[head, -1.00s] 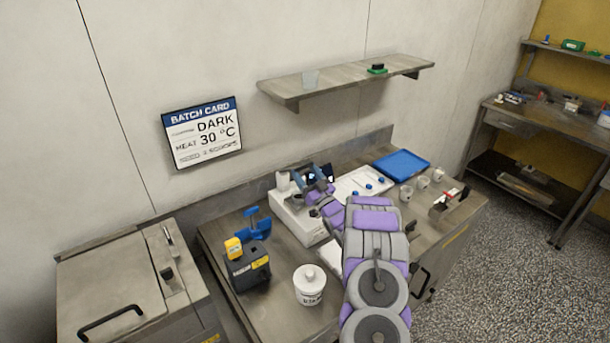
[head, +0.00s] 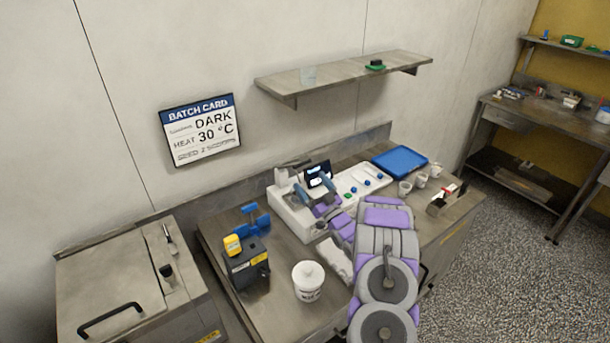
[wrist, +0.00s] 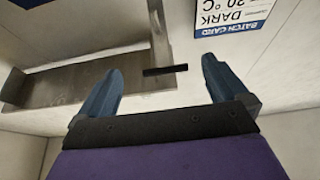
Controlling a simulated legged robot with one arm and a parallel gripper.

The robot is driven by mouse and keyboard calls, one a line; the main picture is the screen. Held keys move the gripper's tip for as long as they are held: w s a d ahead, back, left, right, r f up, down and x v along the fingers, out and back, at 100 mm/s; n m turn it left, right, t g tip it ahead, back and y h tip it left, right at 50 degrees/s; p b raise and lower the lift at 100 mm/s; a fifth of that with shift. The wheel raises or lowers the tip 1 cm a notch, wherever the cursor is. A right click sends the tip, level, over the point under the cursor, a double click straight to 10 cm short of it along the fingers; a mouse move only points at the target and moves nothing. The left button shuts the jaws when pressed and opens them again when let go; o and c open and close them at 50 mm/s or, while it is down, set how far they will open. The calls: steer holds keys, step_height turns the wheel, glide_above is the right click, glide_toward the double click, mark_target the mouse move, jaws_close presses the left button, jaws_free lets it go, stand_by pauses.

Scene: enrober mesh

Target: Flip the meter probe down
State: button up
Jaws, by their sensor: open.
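The meter appears to be the white bench unit (head: 290,214) with a small dark screen (head: 318,174). A pale upright part (head: 282,176) stands at its left end; I cannot tell if this is the probe. My gripper (head: 315,189) is over the unit, in front of the screen, its two blue fingers spread and nothing visible between them. In the wrist view my gripper (wrist: 160,88) is also open. A thin grey bar (wrist: 158,35) with a short black bar (wrist: 165,70) shows between and beyond the fingers; I cannot tell what it belongs to.
A black and yellow device (head: 247,268), a blue stand (head: 254,222) and a white tub (head: 308,281) are at the left of the bench. A blue tray (head: 400,162) and small cups (head: 421,181) are at the right. A wall shelf (head: 345,73) hangs above.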

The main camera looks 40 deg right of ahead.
steer(key=v, duration=0.6)
steer(key=shift+c, duration=0.3)
